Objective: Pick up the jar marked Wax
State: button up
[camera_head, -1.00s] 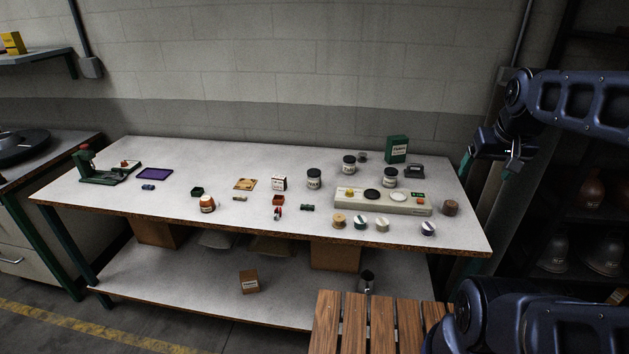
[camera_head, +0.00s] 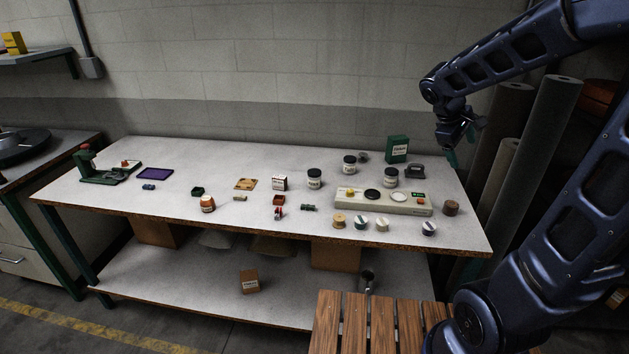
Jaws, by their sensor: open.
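Several small jars stand on the white-topped table, and their labels are too small to read, so I cannot tell which one is marked Wax. Three have dark lids and pale labels: the left jar (camera_head: 314,179), the back jar (camera_head: 349,165) and the right jar (camera_head: 390,177). My gripper (camera_head: 465,142) is open and empty, above the table's right end, apart from all the jars.
On the white table (camera_head: 120,195), a beige panel (camera_head: 385,202) with round pads lies in front of the right jar. A green box (camera_head: 397,149) stands behind it. Small spools (camera_head: 382,225) line the front. A slatted wooden top (camera_head: 370,320) is nearer me. Rolls (camera_head: 545,135) stand at right.

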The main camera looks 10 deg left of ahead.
jog(key=w+a+f+n+t+h, duration=0.25)
jog(key=w+a+n, duration=0.4)
jog(key=w, duration=0.35)
jog(key=n+t+y, duration=0.5)
jog(key=n+t, duration=0.8)
jog(key=n, duration=0.7)
send_over(312, 176)
jog(key=s+a, duration=0.1)
jog(key=s, duration=0.4)
notch_tip(312, 176, down, 19)
jog(key=shift+g+h, duration=0.25)
notch_tip(312, 176, down, 7)
jog(key=shift+w+a+f, duration=0.1)
jog(key=shift+w+f, duration=0.05)
jog(key=shift+x, duration=3.8)
jog(key=shift+c, duration=0.5)
